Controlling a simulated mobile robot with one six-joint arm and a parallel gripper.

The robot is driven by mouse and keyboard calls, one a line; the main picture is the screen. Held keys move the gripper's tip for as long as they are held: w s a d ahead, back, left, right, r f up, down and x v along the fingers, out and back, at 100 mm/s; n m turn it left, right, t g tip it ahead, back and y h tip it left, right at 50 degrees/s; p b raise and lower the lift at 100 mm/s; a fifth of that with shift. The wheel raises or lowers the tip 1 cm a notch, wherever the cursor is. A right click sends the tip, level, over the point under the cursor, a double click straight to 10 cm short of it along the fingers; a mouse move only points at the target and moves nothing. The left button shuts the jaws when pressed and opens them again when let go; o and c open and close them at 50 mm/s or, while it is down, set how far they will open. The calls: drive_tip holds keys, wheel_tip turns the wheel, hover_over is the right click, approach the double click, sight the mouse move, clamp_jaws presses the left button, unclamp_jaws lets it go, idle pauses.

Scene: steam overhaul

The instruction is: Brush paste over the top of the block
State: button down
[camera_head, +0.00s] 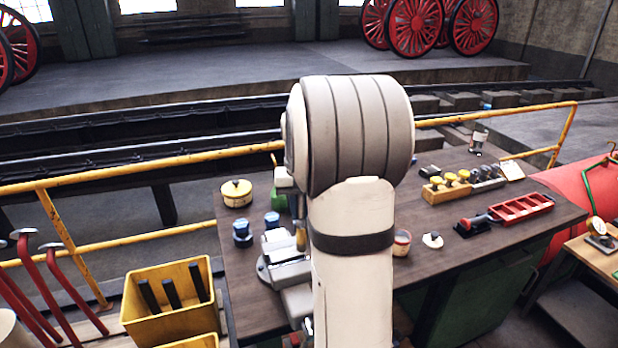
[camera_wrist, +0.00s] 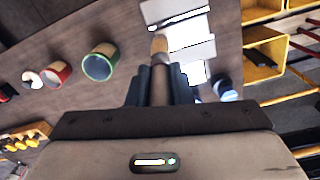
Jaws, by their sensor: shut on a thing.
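In the wrist view my gripper (camera_wrist: 160,74) is shut on a brush (camera_wrist: 160,46), whose pale brown tip points away from the fingers. The tip shows in front of a bright grey metal block-like piece (camera_wrist: 196,50) on the bench; I cannot tell whether they touch. In the head view this grey piece (camera_head: 283,247) is partly hidden by my arm, and the brush (camera_head: 301,238) shows just left of the arm. A green-rimmed pot (camera_wrist: 100,63) and a red-rimmed pot (camera_wrist: 58,74) stand left of the brush in the wrist view; their contents are unclear.
The wooden bench (camera_head: 245,300) also holds a yellow tin (camera_head: 236,194), blue bolt-like pieces (camera_head: 242,234), a yellow-knobbed rack (camera_head: 447,190) and a red tray (camera_head: 521,208). A yellow crate (camera_head: 170,325) with black bars stands left of it. A yellow rail (camera_head: 140,171) runs behind.

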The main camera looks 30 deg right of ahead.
drive_tip(key=shift+s+d, duration=0.1)
drive_tip(key=shift+d, duration=0.35)
wheel_tip(320, 180, up, 3)
drive_tip(key=shift+a+r+p, duration=0.1)
drive_tip(key=shift+r+p, duration=0.1)
drive_tip(key=shift+p, duration=0.9)
drive_tip(key=shift+r+p, duration=1.65)
drive_tip(key=shift+r, duration=0.7)
drive_tip(key=shift+f, duration=0.1)
